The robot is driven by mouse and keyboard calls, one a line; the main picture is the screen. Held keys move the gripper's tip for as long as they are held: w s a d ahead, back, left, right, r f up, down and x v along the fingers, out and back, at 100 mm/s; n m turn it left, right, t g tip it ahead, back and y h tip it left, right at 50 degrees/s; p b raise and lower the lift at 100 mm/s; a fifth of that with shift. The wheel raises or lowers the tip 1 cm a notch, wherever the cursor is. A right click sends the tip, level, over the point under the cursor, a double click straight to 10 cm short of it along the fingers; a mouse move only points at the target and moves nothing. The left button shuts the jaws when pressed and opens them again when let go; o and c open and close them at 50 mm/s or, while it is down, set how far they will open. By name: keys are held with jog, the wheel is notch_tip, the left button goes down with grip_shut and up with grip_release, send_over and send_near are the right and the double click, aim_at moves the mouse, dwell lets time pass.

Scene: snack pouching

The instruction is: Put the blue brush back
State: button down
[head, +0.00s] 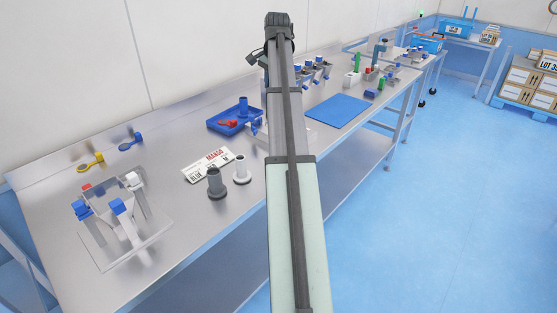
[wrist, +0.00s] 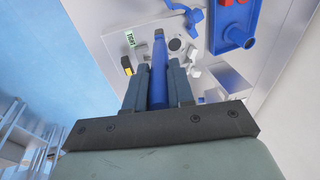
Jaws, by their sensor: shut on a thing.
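The blue brush (wrist: 158,78) is between the two fingers of my gripper (wrist: 158,68) in the wrist view. My gripper is shut on it. The brush's dark tip reaches past the fingertips, over a pale fixture plate (wrist: 112,45). I cannot tell whether the tip touches anything. In the head view my own arm hides the gripper and the brush. A blue tray (head: 227,126) with a red item and an upright blue cylinder stands left of my arm; this tray also shows in the wrist view (wrist: 214,25).
A blue mat (head: 338,111) lies right of my arm. Several small parts crowd the bench's far end.

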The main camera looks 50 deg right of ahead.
jog(key=s+a+f+g+y, duration=0.1)
jog(key=s+a+f+g, duration=0.1)
jog(key=s+a, duration=0.3)
notch_tip(320, 180, down, 9)
jog(key=s+d, duration=0.1)
jog(key=shift+f, duration=0.2)
jog(key=shift+d+f, duration=0.1)
jog(key=shift+f, duration=0.05)
dwell(0.4)
jog(key=c, duration=1)
grip_release()
notch_tip(320, 180, up, 8)
jog(key=shift+f, duration=0.1)
